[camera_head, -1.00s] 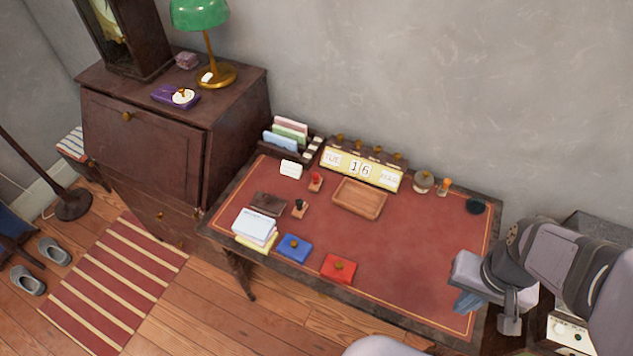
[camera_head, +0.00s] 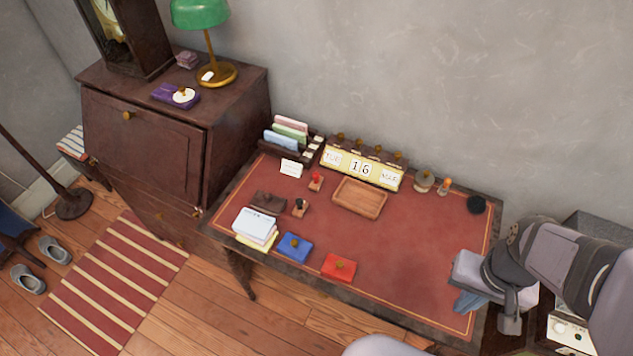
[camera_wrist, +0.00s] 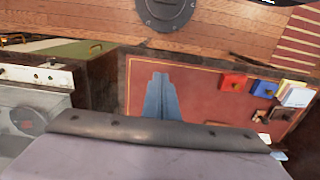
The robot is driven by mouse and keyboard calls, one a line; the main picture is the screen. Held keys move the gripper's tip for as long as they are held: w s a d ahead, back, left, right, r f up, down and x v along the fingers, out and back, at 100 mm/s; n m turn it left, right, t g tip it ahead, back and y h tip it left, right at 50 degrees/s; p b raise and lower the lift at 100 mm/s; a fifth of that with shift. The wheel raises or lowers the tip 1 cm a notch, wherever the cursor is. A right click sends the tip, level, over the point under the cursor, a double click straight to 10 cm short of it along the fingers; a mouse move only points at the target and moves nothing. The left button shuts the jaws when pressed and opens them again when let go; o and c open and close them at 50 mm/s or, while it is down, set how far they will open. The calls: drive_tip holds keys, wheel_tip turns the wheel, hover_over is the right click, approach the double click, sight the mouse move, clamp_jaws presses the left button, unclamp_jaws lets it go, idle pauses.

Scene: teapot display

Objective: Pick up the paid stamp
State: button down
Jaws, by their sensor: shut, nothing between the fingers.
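Two small stamps stand at the left of the red desk top in the head view: a red-handled stamp (camera_head: 316,180) near the calendar and a dark-handled stamp (camera_head: 300,207) just in front of it. No lettering is readable, so I cannot tell which one is the paid stamp. My gripper (camera_head: 467,301) is over the desk's right front corner, far right of both stamps. Its blue fingers (camera_wrist: 161,96) show in the wrist view, shut and empty.
A wooden tray (camera_head: 359,197) lies right of the stamps, below the calendar (camera_head: 361,167). A blue box (camera_head: 294,247), a red box (camera_head: 338,267) and a paper stack (camera_head: 254,226) line the front. The desk's (camera_head: 430,245) right half is mostly clear.

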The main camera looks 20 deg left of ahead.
drive_tip(key=c, duration=2.5)
unclamp_jaws()
drive_tip(key=o, duration=1)
drive_tip(key=shift+c, duration=0.2)
